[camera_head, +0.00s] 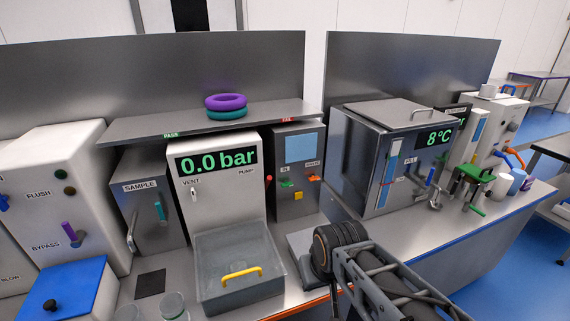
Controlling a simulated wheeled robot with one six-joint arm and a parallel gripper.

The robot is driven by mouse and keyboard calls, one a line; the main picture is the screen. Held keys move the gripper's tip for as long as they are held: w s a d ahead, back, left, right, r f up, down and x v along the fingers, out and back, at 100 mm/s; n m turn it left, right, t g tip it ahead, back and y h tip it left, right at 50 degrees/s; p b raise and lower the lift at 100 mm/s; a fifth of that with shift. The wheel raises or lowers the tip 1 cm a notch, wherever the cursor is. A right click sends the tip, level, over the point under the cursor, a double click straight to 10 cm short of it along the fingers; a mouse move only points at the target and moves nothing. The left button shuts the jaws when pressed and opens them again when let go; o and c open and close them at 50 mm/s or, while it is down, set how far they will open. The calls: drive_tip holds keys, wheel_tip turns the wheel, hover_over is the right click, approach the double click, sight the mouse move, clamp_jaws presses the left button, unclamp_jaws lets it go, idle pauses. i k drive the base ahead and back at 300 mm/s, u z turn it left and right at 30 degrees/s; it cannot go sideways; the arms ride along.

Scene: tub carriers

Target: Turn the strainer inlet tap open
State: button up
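I cannot read a label saying strainer inlet on any tap. At the far right, an orange tap handle (514,159) sits on a white unit (497,112), partly behind other things. A green handle (476,175) is on a small green fitting beside a white cup. A blue handle (430,177) is on the front of the steel unit reading 8 °C. A purple handle (69,232) marked BYPASS is on the white unit at left. My arm reaches in from the lower right; its gripper fingers do not show.
A grey tub (218,290) with a yellow handle stands before the white pump unit (195,211), which reads 0.0 bar. A blue-lidded box (80,275) is at lower left. Purple and teal rings (226,102) lie on the shelf. Blue floor is clear at lower right.

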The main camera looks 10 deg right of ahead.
sight(286, 184)
drive_tip(key=z, duration=0.05)
drive_tip(key=k, duration=0.5)
drive_tip(key=u, duration=1.3)
drive_tip(key=i, duration=0.55)
drive_tip(key=z, duration=0.75)
